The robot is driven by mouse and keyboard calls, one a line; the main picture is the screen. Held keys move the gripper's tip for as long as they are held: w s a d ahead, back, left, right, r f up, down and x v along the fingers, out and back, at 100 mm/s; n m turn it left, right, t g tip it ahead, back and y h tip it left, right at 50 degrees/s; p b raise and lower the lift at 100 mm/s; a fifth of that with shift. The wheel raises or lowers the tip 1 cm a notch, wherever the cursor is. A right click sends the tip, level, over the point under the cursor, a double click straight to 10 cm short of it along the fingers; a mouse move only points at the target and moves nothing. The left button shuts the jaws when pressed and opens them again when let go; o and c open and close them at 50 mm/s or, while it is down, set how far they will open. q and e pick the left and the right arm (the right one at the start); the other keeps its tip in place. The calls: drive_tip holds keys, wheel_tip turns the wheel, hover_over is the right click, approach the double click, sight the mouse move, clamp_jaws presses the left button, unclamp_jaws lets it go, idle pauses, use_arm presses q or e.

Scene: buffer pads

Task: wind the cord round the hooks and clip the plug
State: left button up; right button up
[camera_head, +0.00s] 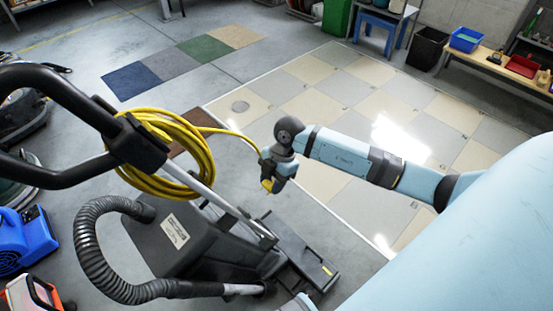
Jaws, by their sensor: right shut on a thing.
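The yellow cord (196,150) hangs in a thick coil of several loops at the handle of a floor machine. One length runs from the top of the coil to the right, up to my right gripper. My right gripper (268,180) is to the right of the coil, shut on the yellow plug (267,185) at the cord's end. The gripper hides most of the plug. The hooks are hidden behind the cord and the black handle bracket (138,142). My left gripper is not in view.
The floor machine has a black handle (60,84), a ribbed hose (86,250) and a dark body (175,235) below the coil. A blue blower (27,240) stands at the left. Tiled floor (330,110) lies clear behind my right arm. A bench with trays (500,62) stands at the far right.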

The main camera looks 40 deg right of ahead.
sight(266, 186)
drive_tip(key=a, duration=0.1)
drive_tip(key=a+f+b, duration=0.1)
drive_tip(key=a+b, duration=0.1)
drive_tip(key=shift+s+a+f, duration=0.1)
drive_tip(key=shift+s+f, duration=0.1)
drive_tip(key=shift+s, duration=0.05)
use_arm(q)
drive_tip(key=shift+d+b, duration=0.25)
drive_tip(key=shift+b, duration=0.45)
use_arm(e)
drive_tip(key=a, duration=0.3)
drive_tip(key=shift+s+f, duration=0.2)
drive_tip(key=shift+f, duration=0.15)
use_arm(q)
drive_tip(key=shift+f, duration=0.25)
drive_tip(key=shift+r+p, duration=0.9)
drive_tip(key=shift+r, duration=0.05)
use_arm(e)
drive_tip(key=shift+a+f, duration=0.1)
drive_tip(key=shift+a, duration=0.2)
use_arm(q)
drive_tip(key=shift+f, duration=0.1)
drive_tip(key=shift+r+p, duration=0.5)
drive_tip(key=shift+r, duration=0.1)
use_arm(e)
drive_tip(key=shift+a, duration=0.1)
